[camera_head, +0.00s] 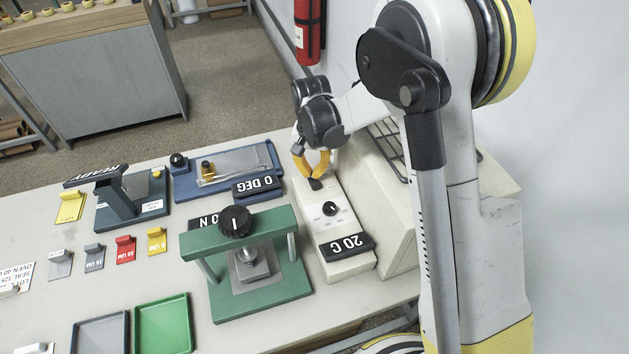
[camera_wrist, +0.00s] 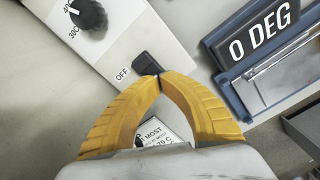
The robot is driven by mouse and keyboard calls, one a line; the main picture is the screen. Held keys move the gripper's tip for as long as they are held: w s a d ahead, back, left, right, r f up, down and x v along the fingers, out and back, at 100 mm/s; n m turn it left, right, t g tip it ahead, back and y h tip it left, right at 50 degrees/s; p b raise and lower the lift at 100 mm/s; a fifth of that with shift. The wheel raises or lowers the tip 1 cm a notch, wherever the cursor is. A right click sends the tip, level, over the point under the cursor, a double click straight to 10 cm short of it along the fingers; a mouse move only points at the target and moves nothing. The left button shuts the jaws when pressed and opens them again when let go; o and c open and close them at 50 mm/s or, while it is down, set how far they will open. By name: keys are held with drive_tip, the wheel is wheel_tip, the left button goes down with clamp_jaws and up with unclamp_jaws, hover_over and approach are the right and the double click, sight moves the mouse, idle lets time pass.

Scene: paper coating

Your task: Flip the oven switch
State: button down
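The oven's pale control box (camera_head: 347,262) has a round black dial (camera_head: 330,209) and a "20 C" display (camera_head: 346,246). The small black switch (camera_head: 315,184) is at the box's far end. In the wrist view the switch (camera_wrist: 147,63) sits beside an "OFF" label (camera_wrist: 122,74). My gripper (camera_head: 317,176) has yellow fingers bowed outward, with their tips together. In the wrist view my gripper (camera_wrist: 160,76) has its tips at the switch's near end, overlapping it in the picture. I cannot tell whether they touch it. Nothing shows held between the fingers.
A blue device with a "0 DEG" display (camera_head: 256,186) stands close left of the control box. A green press (camera_head: 262,297) with a black knob stands nearer. A pale oven body with a grille (camera_head: 388,145) is on the right. Green (camera_head: 163,325) and grey trays lie in front.

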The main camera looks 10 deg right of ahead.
drive_tip(key=shift+r+p, duration=2.05)
drive_tip(key=shift+r, duration=1.45)
